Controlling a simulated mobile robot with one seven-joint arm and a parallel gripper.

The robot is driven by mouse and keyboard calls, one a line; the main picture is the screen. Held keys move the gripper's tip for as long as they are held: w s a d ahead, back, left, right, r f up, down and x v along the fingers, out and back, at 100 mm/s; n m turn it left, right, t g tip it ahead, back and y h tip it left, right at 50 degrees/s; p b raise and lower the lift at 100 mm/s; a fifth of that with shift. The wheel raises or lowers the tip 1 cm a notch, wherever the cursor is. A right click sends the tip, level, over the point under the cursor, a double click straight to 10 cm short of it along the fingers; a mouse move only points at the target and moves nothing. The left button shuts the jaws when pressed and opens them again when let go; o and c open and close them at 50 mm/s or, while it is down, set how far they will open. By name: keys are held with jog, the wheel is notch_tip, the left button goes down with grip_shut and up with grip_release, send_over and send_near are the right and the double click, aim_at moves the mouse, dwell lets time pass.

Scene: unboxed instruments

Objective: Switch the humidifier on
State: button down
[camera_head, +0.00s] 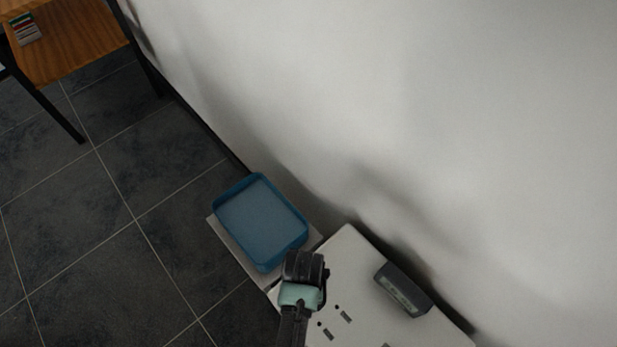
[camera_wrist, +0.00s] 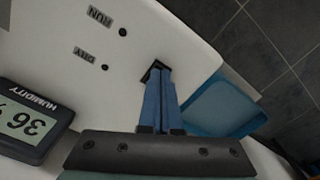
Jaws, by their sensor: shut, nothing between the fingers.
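The humidifier is a white box (camera_head: 352,262) at the lower middle of the head view; its white face (camera_wrist: 150,28) fills much of the wrist view. It carries labels RUN (camera_wrist: 99,16) and DRY (camera_wrist: 84,54), each beside a small dark round spot. A dark display unit (camera_wrist: 30,118) marked HUMIDITY reads 36 with a percent sign; the display also shows in the head view (camera_head: 403,288). My gripper (camera_wrist: 157,74) is shut and empty, its blue fingers pointing at the white face. A small black square part shows at the fingertips; I cannot tell whether they touch it.
A blue tray (camera_head: 261,178) lies beside the white box, against the wall, and also shows in the wrist view (camera_wrist: 222,107). A pale wall (camera_head: 450,120) runs behind both. A wooden table (camera_head: 75,45) stands at upper left. The dark tiled floor at left is clear.

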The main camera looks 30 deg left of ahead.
jog(key=shift+f, duration=0.25)
jog(key=shift+r, duration=0.1)
notch_tip(320, 180, up, 7)
jog(key=p, duration=0.7)
jog(key=shift+p, duration=0.4)
jog(key=shift+s, duration=0.1)
